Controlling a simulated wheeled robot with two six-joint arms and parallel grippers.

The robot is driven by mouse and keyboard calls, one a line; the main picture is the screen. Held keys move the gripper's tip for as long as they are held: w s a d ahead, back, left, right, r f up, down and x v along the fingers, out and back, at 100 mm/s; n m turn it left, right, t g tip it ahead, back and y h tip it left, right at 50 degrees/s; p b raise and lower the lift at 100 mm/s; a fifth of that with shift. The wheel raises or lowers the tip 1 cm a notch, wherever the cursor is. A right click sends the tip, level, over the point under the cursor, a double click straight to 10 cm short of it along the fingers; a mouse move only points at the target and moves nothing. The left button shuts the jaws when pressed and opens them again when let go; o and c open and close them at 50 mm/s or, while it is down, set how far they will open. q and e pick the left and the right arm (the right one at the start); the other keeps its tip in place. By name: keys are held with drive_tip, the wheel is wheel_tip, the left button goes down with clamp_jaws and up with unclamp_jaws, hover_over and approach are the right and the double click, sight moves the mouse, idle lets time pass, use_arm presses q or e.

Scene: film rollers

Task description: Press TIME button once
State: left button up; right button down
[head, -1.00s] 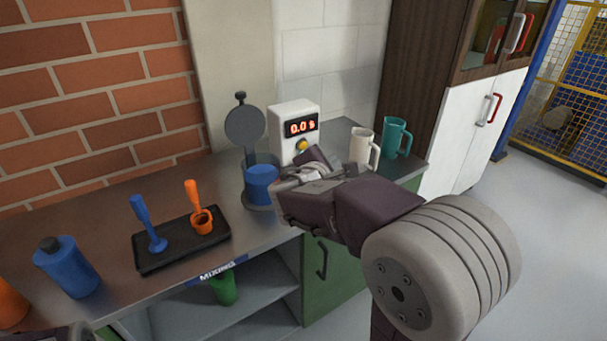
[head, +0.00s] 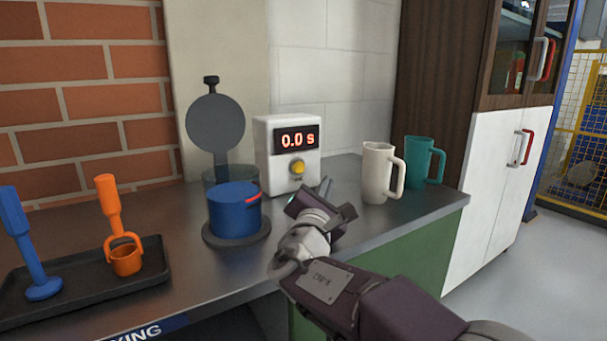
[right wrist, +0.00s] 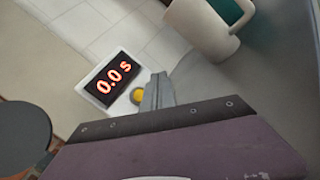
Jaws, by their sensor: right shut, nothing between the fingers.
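The white timer box (head: 262,152) stands at the back of the counter. Its display (head: 297,140) reads 0.0 s in red digits. The round yellow button (head: 297,167) sits below the display, with a small label under it too small to read. My right gripper (head: 326,188) is shut and empty, in front of the box and a little below and right of the button. In the right wrist view the shut fingers (right wrist: 158,90) overlap the right edge of the yellow button (right wrist: 137,96); I cannot tell whether they touch it. My left gripper is not in view.
A blue pot (head: 232,212) on a round base, with a raised grey lid (head: 215,122), stands left of the box. A white mug (head: 376,172) and a teal mug (head: 418,158) stand to the right. A black tray (head: 75,290) holds blue and orange tools.

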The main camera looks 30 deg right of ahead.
sight(299, 168)
drive_tip(key=shift+w, duration=0.1)
drive_tip(key=shift+w, duration=0.25)
drive_tip(key=w+p, duration=0.1)
drive_tip(key=w, duration=0.1)
drive_tip(key=w+p, duration=0.1)
drive_tip(key=w, duration=0.1)
drive_tip(key=w+p, duration=0.1)
drive_tip(key=w, duration=0.1)
drive_tip(key=shift+w+a, duration=0.3)
drive_tip(key=shift+w, duration=0.75)
idle(1.2)
drive_tip(key=shift+w+a, duration=0.1)
drive_tip(key=shift+w, duration=0.3)
